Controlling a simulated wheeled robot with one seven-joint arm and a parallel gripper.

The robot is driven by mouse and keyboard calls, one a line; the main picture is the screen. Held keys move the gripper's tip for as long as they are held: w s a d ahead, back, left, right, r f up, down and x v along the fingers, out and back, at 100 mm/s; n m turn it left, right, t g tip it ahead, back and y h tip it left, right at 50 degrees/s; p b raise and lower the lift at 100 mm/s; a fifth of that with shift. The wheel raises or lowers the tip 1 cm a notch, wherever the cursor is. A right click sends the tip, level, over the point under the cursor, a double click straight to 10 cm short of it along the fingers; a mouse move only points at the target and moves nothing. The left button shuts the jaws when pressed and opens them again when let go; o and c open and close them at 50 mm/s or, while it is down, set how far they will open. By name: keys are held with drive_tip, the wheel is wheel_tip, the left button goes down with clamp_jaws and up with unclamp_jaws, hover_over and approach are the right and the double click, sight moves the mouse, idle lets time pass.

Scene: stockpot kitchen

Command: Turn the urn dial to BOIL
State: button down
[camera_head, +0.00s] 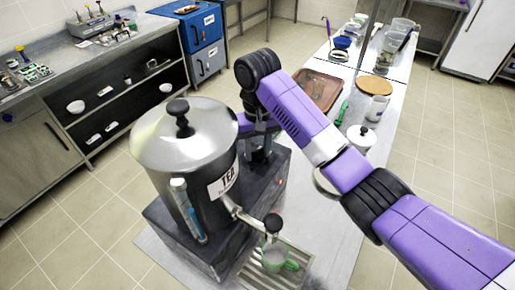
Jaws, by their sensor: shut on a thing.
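The steel tea urn (200,150) stands on a dark base (185,240), with a TEA label, a sight gauge and a front tap. My arm reaches over the counter from the right and bends down behind the urn's right side. My gripper (259,158) points down there, close to the urn and over the dark base. It is shut on what appears to be the urn dial. The dial, its markings and the fingertip contact are hidden, so its setting cannot be read.
A lidded white pot (361,138), a white jug (376,108), a brown tray (318,90) and a green-handled tool (342,112) lie beyond my arm. Floor is clear left of the urn.

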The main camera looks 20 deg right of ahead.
sight(258, 149)
drive_tip(key=shift+m, duration=1.1)
drive_tip(key=c, duration=0.9)
unclamp_jaws()
drive_tip(key=shift+w+r, duration=0.1)
drive_tip(key=shift+r, duration=3.8)
drive_tip(key=shift+d, duration=0.1)
